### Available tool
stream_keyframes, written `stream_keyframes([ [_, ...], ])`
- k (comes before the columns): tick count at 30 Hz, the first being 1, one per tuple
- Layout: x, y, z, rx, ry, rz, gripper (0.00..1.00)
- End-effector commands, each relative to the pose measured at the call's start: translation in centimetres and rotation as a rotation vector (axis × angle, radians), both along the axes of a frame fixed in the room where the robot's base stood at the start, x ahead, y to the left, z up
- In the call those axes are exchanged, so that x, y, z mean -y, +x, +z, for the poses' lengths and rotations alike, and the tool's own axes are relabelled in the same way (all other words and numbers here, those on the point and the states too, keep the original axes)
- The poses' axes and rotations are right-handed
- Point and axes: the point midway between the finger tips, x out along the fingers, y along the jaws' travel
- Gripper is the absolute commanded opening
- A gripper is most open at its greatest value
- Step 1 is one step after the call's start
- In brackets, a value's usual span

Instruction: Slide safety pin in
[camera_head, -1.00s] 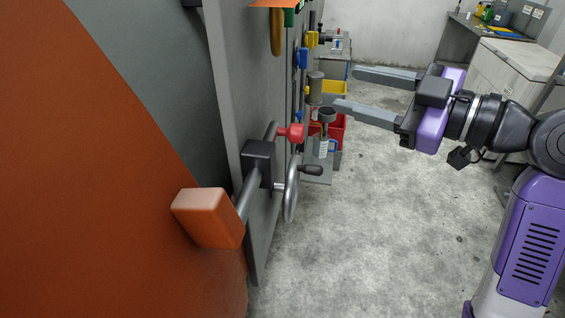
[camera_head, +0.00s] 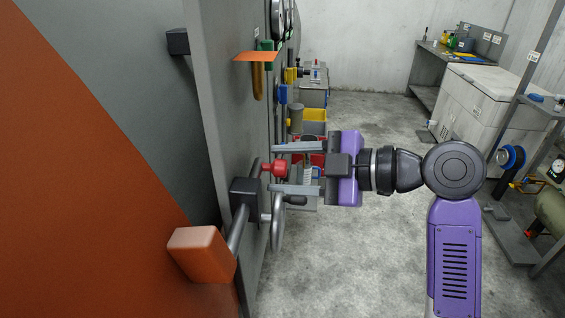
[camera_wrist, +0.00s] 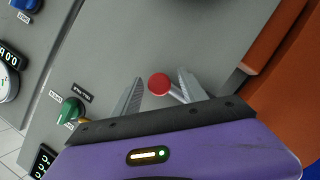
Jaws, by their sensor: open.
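The safety pin appears to be the red round knob (camera_head: 280,168) on a grey rod, standing out from the grey panel. In the wrist view the red knob (camera_wrist: 159,84) shows with a short length of its rod. My gripper (camera_head: 273,168) is open and level with the knob, one finger above it and one below in the head view. In the wrist view my gripper (camera_wrist: 160,75) has a finger on each side of the knob, with gaps and no clear contact. The rod's inner end is hidden.
A black block (camera_head: 246,192) with a grey bar and orange end block (camera_head: 202,254) projects just left of the knob. A grey handwheel (camera_head: 278,222) sits close below my gripper. A green knob (camera_head: 267,55) is higher on the panel. The floor (camera_head: 350,255) to the right is clear.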

Motion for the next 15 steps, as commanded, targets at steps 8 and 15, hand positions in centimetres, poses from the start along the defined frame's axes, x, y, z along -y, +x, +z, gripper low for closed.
stream_keyframes([
  [8,-0.55,0.2,-0.17,0.001,0.001,-0.001,0.5],
  [15,-0.53,0.2,-0.17,0.001,0.001,-0.001,0.2],
])
